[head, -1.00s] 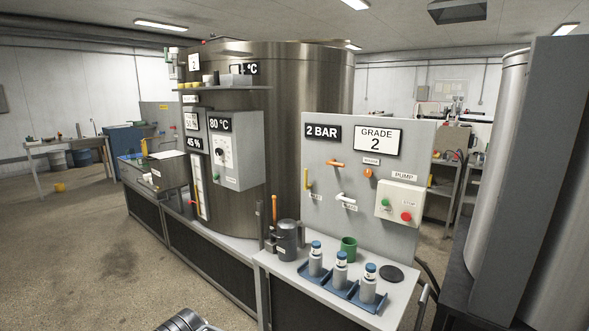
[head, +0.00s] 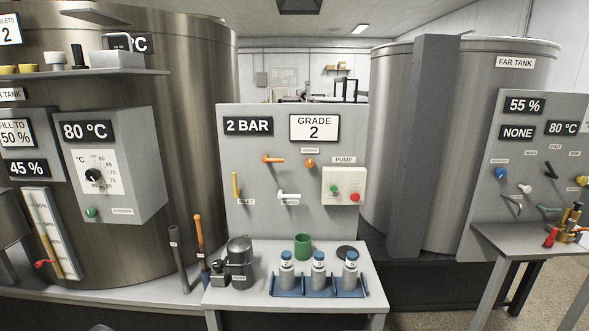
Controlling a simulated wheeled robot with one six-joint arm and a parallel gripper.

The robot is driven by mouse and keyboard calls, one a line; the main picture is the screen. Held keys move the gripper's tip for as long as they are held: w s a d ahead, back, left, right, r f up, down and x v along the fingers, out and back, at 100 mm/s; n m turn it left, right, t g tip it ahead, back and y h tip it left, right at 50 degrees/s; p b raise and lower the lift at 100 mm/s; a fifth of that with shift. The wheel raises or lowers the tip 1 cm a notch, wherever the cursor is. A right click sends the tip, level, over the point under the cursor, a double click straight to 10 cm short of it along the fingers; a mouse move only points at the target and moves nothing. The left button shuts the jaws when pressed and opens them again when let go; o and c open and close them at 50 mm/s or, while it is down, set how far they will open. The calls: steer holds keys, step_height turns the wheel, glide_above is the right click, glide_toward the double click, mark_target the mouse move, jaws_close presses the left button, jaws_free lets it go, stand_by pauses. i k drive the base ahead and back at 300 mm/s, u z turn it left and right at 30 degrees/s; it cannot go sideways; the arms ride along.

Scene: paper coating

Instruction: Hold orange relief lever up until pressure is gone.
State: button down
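An orange lever (head: 272,159) sticks out sideways to the right on the grey panel (head: 235,215). The sign above it (head: 248,126) reads 2 BAR. An upright orange-handled lever (head: 198,232) stands to the left of the panel, by the bench edge. No label that I can read tells which of the two orange levers is the relief lever. My gripper is not in view; only a small grey bit of what looks like my arm shows at the bottom left edge.
The panel also bears a yellow lever (head: 236,186), a white lever (head: 289,196), an orange knob (head: 310,163) and a pump box (head: 344,186). Blue-capped bottles (head: 319,270), a green cup (head: 303,246) and a dark pot (head: 239,261) stand on the bench below.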

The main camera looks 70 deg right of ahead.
mark_target(265, 160)
steer(key=z, duration=1)
steer(key=i, duration=1)
steer(key=z, duration=0.95)
